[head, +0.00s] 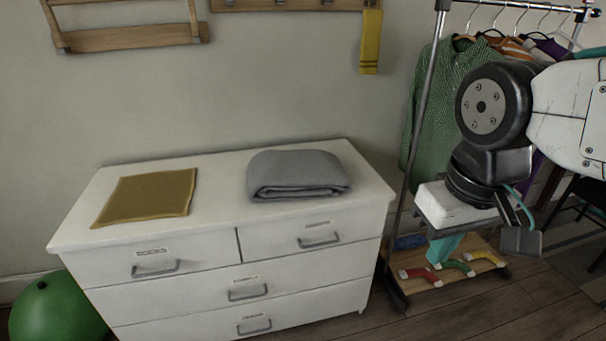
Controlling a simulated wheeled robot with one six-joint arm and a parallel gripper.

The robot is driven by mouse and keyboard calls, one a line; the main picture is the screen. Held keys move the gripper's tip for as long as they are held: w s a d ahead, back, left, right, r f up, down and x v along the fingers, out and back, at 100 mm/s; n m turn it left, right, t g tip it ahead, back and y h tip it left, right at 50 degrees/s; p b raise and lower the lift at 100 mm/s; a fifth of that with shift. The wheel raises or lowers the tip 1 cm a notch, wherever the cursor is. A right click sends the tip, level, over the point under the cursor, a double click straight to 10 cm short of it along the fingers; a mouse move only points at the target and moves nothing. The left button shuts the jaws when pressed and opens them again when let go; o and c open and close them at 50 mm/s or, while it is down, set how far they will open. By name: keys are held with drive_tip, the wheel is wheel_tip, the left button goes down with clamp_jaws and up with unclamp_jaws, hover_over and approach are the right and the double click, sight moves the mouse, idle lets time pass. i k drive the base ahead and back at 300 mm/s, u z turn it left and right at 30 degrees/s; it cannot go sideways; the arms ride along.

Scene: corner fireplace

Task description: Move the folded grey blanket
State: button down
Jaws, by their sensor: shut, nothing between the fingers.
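The folded grey blanket (297,175) lies on the right half of the top of a white chest of drawers (222,203). Its rounded folds face the front edge. My gripper (443,252) is to the right of the chest, in front of the clothes rack, and points down. It is shut and empty, clear of the blanket. Nothing covers the blanket.
A flat mustard cloth (147,197) lies on the chest's left half, with bare top between it and the blanket. A clothes rack (419,120) with hanging garments stands at the right. A green ball (58,308) sits on the floor at the left.

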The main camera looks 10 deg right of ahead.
sight(274, 175)
drive_tip(key=u, duration=0.05)
drive_tip(key=i, duration=0.9)
drive_tip(key=z, duration=0.05)
